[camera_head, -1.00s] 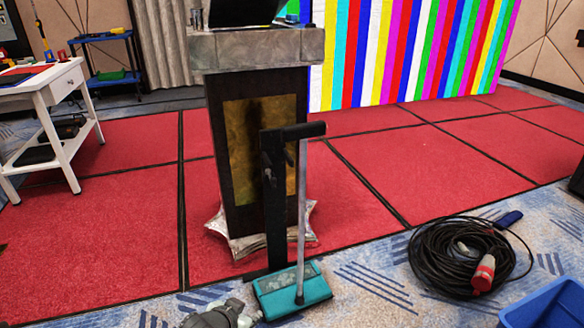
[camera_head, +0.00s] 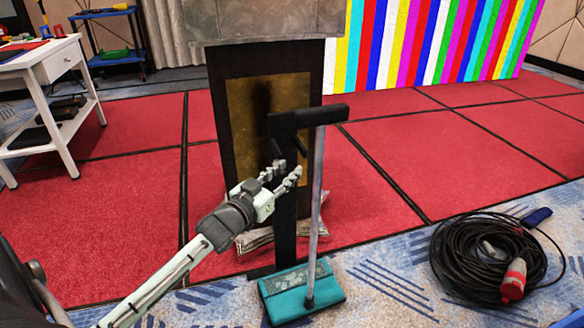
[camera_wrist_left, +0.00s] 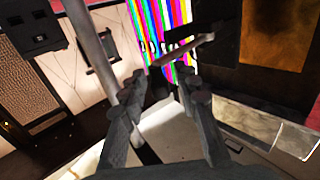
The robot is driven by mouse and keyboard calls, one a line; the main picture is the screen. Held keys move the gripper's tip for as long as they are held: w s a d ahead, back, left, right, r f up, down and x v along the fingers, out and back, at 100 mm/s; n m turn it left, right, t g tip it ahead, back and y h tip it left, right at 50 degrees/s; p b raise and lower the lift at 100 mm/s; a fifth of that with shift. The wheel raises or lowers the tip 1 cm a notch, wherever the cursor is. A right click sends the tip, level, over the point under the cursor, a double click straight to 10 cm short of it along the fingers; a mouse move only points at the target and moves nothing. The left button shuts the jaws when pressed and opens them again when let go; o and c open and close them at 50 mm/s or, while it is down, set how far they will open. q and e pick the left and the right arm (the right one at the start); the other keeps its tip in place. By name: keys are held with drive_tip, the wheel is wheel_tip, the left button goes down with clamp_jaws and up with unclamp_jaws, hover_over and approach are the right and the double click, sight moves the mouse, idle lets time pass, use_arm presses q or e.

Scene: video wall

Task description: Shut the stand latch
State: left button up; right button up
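A dark upright stand (camera_head: 284,215) with a top arm (camera_head: 330,115) stands in front of the lectern. A short dark lever (camera_head: 299,147), apparently the latch, juts obliquely from its upper part, with another small dark piece on its left side. My left gripper (camera_head: 284,170) is just below these parts, in front of the post, its fingers apart. In the left wrist view the gripper (camera_wrist_left: 160,82) is open and empty. A thin bar (camera_wrist_left: 185,49), perhaps the latch, lies just beyond the fingertips; contact cannot be told. My right gripper is not in view.
A teal-headed mop (camera_head: 302,292) leans against the stand's top arm, its grey handle (camera_head: 317,200) close right of my gripper. The lectern (camera_head: 228,130) is behind. A coiled black cable (camera_head: 470,260) lies right; a white table (camera_head: 60,60) stands left. Red floor between is clear.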

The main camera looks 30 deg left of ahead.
use_arm(q)
drive_tip(key=shift+w, duration=1.4)
clamp_jaws()
